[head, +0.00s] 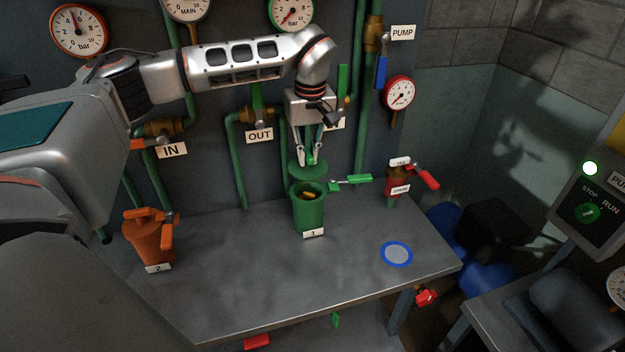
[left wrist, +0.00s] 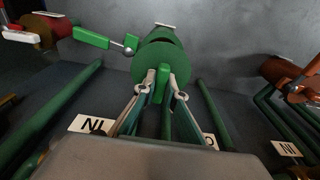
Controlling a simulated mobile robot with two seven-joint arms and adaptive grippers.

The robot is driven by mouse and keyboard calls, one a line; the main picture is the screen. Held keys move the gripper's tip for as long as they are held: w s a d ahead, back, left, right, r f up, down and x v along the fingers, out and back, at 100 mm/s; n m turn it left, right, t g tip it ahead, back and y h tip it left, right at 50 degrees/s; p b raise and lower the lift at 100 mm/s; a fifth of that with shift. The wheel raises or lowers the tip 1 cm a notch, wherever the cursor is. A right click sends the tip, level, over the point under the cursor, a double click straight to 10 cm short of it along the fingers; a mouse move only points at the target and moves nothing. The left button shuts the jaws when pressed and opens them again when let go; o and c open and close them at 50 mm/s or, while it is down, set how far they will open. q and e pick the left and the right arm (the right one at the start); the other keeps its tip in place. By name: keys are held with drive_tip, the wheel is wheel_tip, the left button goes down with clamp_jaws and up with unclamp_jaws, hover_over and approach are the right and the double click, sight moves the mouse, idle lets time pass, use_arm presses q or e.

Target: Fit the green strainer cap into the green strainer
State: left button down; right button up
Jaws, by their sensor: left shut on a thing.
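The green strainer (head: 309,216), labelled 1, stands upright on the grey bench, with its top open and something yellowish showing inside. My left gripper (head: 309,160) points down above it and is shut on the upright handle of the green strainer cap (head: 306,174). The cap is a round green disc just above the strainer's mouth, toward its back edge; I cannot tell whether they touch. In the left wrist view, the gripper (left wrist: 161,78) holds the cap (left wrist: 142,73) by its handle, and the cap hides much of the strainer. My right gripper is not in view.
A green valve lever (head: 351,181) sticks out right of the strainer. An orange strainer (head: 148,238), labelled 2, stands at the left. A blue-rimmed disc (head: 397,265) lies on the bench (head: 260,285). Green pipes (head: 238,165) run behind. A red-handled valve (head: 424,177) stands at the right.

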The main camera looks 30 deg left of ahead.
sight(309, 154)
use_arm(q)
wheel_tip(309, 154, down, 6)
drive_tip(key=shift+f, duration=0.5)
drive_tip(key=shift+f, duration=0.25)
drive_tip(key=c, duration=2.1)
unclamp_jaws()
drive_tip(key=shift+c, duration=0.2)
drive_tip(key=shift+o, duration=0.3)
drive_tip(key=r, duration=0.8)
drive_tip(key=s+d+r, duration=0.1)
drive_tip(key=r, duration=0.3)
drive_tip(key=shift+r, duration=0.2)
